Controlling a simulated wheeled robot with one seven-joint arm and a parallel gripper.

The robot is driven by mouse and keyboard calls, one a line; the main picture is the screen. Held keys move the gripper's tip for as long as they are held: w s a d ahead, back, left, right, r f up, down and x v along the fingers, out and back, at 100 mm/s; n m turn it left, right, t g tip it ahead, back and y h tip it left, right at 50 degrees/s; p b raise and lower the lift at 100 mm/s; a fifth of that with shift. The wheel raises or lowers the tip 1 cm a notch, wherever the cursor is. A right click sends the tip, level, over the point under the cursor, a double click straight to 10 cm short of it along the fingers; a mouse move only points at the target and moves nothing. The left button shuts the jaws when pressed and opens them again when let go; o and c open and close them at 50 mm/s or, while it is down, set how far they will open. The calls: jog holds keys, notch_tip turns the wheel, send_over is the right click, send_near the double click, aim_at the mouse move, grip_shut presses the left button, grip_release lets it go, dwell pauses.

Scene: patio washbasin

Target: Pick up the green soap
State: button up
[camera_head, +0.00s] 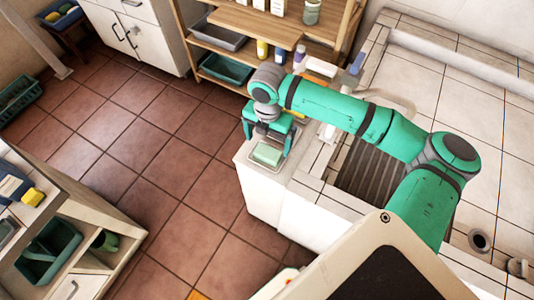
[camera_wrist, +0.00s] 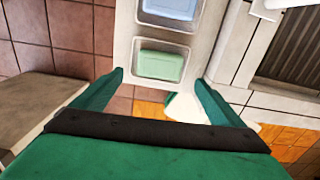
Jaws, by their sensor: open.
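The green soap (camera_head: 267,154) is a pale green block in a small clear dish (camera_head: 251,163) on the white counter end beside the basin. In the wrist view the green soap (camera_wrist: 161,65) lies in its dish, ahead of and between my finger directions. My gripper (camera_head: 268,135) is above the dish in the head view, and its jaws are apart. In the wrist view my gripper (camera_wrist: 158,80) shows two green fingers spread wide with nothing between them. The fingers appear apart from the soap.
A light blue block (camera_wrist: 172,8) sits in a neighbouring dish. The basin with a dark ribbed board (camera_head: 370,165) lies to the right, with a pale tap (camera_wrist: 268,8) near it. A wooden shelf (camera_head: 270,30) stands behind. The tiled floor (camera_head: 180,190) at left is clear.

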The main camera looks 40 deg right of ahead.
aim_at(268, 152)
notch_tip(268, 152, down, 2)
jog(key=shift+s+d+f, duration=0.1)
jog(key=shift+s+d, duration=0.05)
jog(key=shift+w+f, duration=0.15)
jog(key=shift+f, duration=1.1)
jog(key=shift+w+f, duration=0.1)
jog(key=shift+f, duration=1.15)
jog(key=c, duration=1.3)
